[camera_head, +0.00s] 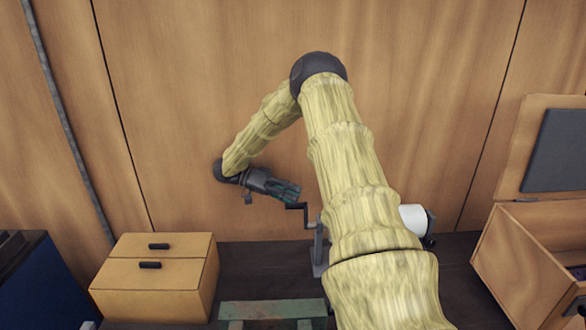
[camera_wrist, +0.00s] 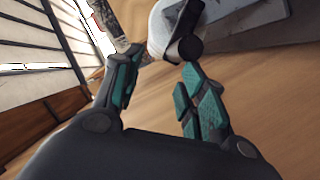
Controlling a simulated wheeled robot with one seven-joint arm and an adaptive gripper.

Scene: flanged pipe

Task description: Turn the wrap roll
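The white wrap roll (camera_head: 413,219) shows in the head view just right of my arm, which hides most of it. A dark crank handle (camera_head: 303,208) sticks out to the left from a grey stand (camera_head: 318,252). My gripper (camera_head: 292,192) is at the crank's left end, seemingly just above it; contact cannot be told. In the wrist view, my gripper (camera_wrist: 158,74) has its teal-padded fingers apart with nothing clearly between them. A white round end (camera_wrist: 163,30) with a dark crank and knob (camera_wrist: 190,48) lies just beyond the right fingertip.
A wooden drawer box (camera_head: 155,278) stands left on the dark table (camera_head: 262,262). An open wooden box (camera_head: 525,262) with a raised lid stands at the right. A greenish bar (camera_head: 272,309) lies in front. A wooden wall (camera_head: 210,90) closes off the back.

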